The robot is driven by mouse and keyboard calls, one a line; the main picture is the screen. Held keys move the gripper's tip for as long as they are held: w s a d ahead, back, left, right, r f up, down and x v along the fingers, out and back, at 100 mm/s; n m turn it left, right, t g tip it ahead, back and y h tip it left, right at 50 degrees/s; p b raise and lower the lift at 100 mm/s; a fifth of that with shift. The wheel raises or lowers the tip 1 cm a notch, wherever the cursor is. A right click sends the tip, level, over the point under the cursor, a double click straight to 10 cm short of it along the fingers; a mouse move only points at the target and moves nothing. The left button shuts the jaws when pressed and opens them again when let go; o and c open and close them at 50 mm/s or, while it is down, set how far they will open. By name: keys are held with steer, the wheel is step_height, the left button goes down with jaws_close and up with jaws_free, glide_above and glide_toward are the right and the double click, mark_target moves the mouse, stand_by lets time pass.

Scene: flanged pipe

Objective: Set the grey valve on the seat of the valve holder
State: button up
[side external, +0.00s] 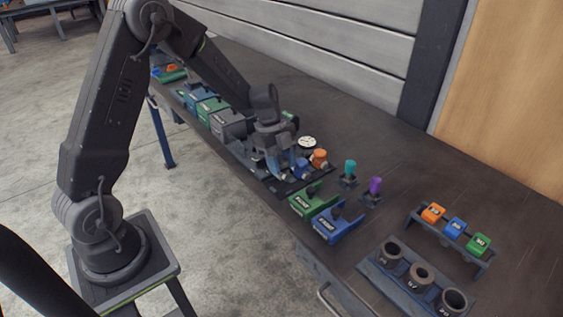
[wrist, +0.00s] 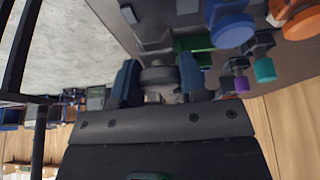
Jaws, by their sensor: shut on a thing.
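My gripper (side external: 274,163) is low over a dark plate (side external: 294,190) on the bench, beside a blue valve (side external: 301,168) and an orange valve (side external: 319,158). In the wrist view the two fingers of my gripper (wrist: 159,82) are shut on a round dark grey part (wrist: 158,74), which looks like the grey valve. The arm and gripper hide it in the side view. The plate (wrist: 145,32) shows ahead of the fingers, with the blue valve (wrist: 232,28) to the right. I cannot tell which part is the holder's seat, or whether the grey part touches it.
A white round gauge (side external: 307,142) stands behind. Green (side external: 315,200) and blue (side external: 337,224) labelled blocks, teal (side external: 350,168) and purple (side external: 375,187) parts stand right. A rack of coloured blocks (side external: 455,228) and a ring holder (side external: 420,278) are farther right. Several bins (side external: 210,110) are left.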

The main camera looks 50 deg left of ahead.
mark_target(285, 163)
steer(key=shift+f, duration=0.15)
steer(key=shift+f, duration=1.05)
steer(key=shift+f, duration=0.5)
steer(key=o, duration=1.5)
steer(key=shift+o, duration=0.2)
steer(key=shift+r, duration=0.1)
steer(key=shift+r, duration=3.45)
steer(key=shift+r, duration=0.1)
